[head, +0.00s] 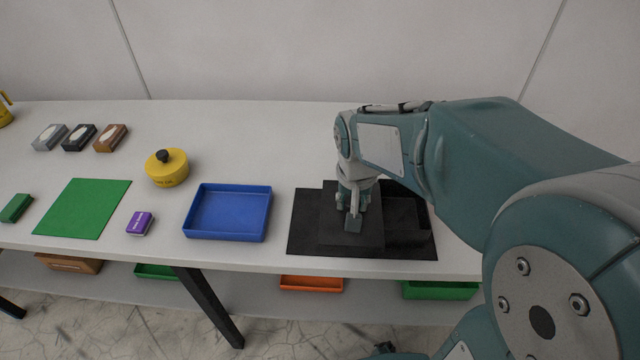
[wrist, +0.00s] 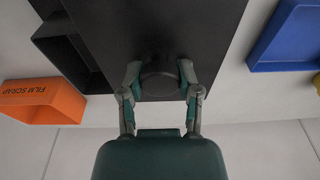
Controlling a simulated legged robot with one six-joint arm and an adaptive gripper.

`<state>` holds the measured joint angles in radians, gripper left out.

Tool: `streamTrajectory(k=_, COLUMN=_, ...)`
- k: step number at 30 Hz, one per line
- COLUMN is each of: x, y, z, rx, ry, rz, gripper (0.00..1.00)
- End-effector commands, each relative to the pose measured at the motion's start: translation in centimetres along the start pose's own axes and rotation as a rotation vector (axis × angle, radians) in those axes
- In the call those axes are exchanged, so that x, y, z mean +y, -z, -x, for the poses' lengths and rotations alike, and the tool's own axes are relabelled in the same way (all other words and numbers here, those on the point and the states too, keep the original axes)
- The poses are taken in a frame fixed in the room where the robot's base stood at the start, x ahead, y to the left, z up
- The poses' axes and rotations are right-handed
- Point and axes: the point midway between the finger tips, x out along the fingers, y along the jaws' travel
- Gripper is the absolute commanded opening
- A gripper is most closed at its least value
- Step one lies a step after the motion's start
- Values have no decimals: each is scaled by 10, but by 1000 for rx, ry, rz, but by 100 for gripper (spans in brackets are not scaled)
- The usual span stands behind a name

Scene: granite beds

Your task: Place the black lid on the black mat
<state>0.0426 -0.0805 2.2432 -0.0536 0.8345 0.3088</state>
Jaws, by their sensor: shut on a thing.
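The black lid (head: 335,238) is a flat dark square over the black mat (head: 302,232) in the head view. In the wrist view the lid (wrist: 150,30) fills the upper middle, with a round black knob (wrist: 160,80) between my fingers. My gripper (head: 354,218) points down and is shut on the knob; it also shows in the wrist view (wrist: 160,82). The lid overlaps the mat's middle; dark on dark, I cannot tell whether it touches the mat. The mat's front and left edges show; my arm hides part of its back right.
A black open box (head: 408,232) stands right beside the lid, over the mat's right part. A blue tray (head: 228,238) is left of the mat. An orange FILM SCRAP box (wrist: 40,103) shows in the wrist view. A yellow pot (head: 167,172) and green mat (head: 82,208) are farther left.

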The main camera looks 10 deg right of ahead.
Motion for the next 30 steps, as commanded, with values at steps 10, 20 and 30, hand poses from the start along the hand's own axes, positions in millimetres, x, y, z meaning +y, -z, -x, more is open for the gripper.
streamTrajectory(k=10, x=-38, y=39, z=-44, rx=-4, ry=-3, rz=4, gripper=0)
streamTrajectory(k=20, x=-54, y=58, z=-82, rx=-1, ry=0, rz=2, gripper=0)
streamTrajectory(k=30, x=-59, y=56, z=-119, rx=-1, ry=0, rz=3, gripper=0)
